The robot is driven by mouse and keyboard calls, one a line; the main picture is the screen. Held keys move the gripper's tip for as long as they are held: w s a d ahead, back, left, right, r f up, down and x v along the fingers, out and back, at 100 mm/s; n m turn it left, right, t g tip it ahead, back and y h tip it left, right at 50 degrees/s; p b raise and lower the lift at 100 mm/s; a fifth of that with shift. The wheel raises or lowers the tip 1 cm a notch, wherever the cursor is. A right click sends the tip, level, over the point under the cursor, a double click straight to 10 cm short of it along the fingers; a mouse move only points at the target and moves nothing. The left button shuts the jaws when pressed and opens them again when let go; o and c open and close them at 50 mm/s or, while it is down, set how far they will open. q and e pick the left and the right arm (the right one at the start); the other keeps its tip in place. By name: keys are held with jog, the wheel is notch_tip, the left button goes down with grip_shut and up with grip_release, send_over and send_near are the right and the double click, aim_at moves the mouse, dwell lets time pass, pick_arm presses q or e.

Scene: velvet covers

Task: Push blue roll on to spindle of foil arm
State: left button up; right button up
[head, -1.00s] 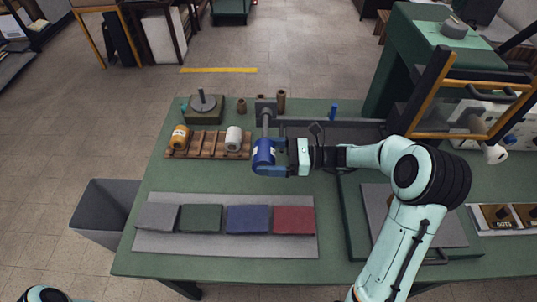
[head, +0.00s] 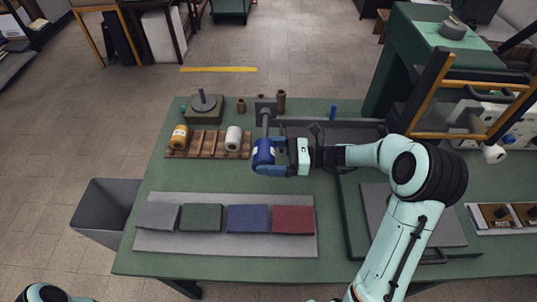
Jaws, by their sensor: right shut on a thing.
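The blue roll (head: 264,153) is in the head view near the middle of the green table. My right gripper (head: 272,167) is shut on it from the right side. The grey spindle (head: 265,122) of the foil arm (head: 266,107) points toward the front of the table. The roll is in line with the spindle's near end; whether the spindle tip is inside the roll's core cannot be told. My left gripper is not in view; only a piece of my left arm shows at the bottom left corner.
A wooden rack (head: 208,143) left of the roll holds an orange roll (head: 180,136) and a white roll (head: 233,138). A grey mat (head: 224,243) in front bears several coloured covers. The green press (head: 400,70) stands at the right.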

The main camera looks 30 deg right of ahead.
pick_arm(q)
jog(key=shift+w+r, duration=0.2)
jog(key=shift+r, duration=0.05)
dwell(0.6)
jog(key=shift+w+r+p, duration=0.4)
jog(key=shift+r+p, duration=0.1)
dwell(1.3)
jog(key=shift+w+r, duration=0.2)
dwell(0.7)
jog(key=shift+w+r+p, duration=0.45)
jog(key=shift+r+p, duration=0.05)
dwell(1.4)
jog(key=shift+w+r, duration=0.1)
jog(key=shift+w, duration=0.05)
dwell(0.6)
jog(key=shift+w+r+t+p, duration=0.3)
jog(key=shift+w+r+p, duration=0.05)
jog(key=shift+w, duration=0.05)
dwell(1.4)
